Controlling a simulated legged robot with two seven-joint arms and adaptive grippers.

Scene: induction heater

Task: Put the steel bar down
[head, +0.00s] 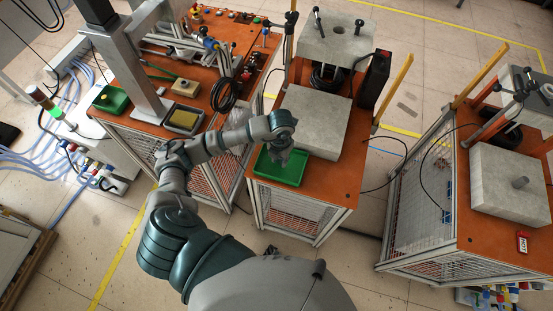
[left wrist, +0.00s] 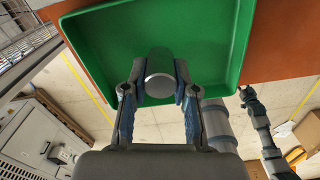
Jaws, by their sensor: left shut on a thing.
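The steel bar (left wrist: 160,80) shows in the left wrist view as a grey cylinder, seen end on. My left gripper (left wrist: 158,95) is shut on it, one finger on each side. Behind the bar is a green tray (left wrist: 215,60). In the head view my left gripper (head: 280,155) is over the green tray (head: 272,172) at the front of the middle orange bench. The bar cannot be made out in the head view, and I cannot tell whether it touches the tray. My right gripper is not in view.
A grey block (head: 320,120) stands on the middle bench (head: 335,180) right behind the tray. The left bench holds a metal column (head: 130,70), a small green box (head: 112,99) and black cable coils (head: 223,94). A third bench with a grey block (head: 500,185) and a red "HOT" sign (head: 522,241) stands at the right.

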